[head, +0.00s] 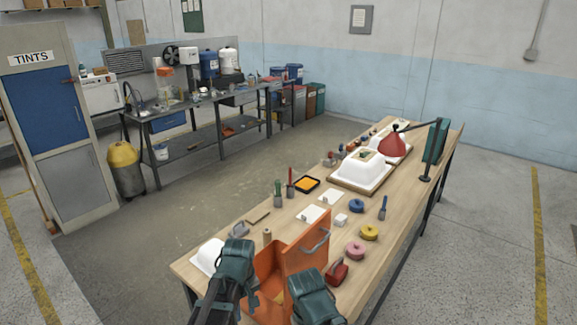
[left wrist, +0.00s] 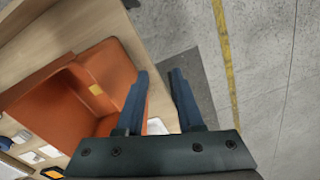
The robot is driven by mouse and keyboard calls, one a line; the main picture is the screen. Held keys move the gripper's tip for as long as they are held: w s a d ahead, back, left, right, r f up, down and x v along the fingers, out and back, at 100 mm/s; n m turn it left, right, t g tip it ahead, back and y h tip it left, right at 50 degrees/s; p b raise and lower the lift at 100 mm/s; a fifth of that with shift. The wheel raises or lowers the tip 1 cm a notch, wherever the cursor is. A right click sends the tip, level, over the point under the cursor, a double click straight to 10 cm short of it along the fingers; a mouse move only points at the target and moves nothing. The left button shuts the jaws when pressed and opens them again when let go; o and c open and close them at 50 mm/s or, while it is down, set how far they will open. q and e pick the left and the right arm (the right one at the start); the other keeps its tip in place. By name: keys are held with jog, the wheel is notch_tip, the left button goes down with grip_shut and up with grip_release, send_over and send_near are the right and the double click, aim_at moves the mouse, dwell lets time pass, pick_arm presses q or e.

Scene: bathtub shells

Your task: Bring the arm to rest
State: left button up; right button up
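My left gripper (left wrist: 160,76) is open in the left wrist view, with two dark blue fingers apart and nothing between them. The dark teal part of my right arm (head: 316,300) is low in the head view, in front of the toolbox. The right fingers are hidden.
Open floor (head: 130,240) lies to the left.

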pick_arm(q)
jog(key=s+d+f+m+b, duration=0.4)
jog(key=s+d+m, duration=0.2)
jog(key=s+m, duration=0.3)
jog(key=shift+s+f+m+y, duration=0.35)
jog(key=shift+m+y, duration=0.05)
jog(key=shift+m, duration=0.3)
